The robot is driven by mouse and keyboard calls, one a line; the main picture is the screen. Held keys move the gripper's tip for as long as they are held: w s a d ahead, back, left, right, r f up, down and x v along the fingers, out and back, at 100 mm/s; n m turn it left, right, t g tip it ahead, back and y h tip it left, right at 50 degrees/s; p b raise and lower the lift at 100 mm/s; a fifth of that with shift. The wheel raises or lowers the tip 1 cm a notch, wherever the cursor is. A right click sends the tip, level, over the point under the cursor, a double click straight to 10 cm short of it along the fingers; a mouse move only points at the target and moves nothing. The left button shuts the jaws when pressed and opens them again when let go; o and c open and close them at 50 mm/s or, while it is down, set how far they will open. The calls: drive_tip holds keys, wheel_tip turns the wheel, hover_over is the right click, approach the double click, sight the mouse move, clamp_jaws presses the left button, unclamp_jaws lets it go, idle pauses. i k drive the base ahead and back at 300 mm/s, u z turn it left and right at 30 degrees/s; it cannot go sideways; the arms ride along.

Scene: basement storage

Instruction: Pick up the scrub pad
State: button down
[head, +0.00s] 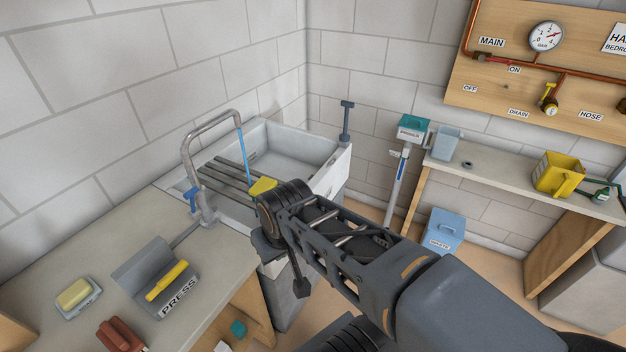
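No object in the head view is plainly marked as the scrub pad. A small teal piece (238,328) lies low beneath the bench's front edge and could be it. A yellow piece (262,187) shows at the sink's front edge, right by the end of my arm; I cannot tell if it is touched. My gripper (299,284) is near the sink's front corner, mostly hidden by my own arm. Its fingers do not show clearly, so I cannot tell whether it is open or holds anything.
The bench (60,225) holds a yellow bar in a dish (75,297), a red-brown object (120,335) and a grey press (155,270). The sink (300,142) has a tall faucet (187,150). A blue waste bin (443,232) stands below the right shelf (500,172).

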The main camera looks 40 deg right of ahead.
sight(263, 184)
drive_tip(key=z, duration=1.9)
drive_tip(key=i, duration=0.75)
drive_tip(key=u, duration=2.55)
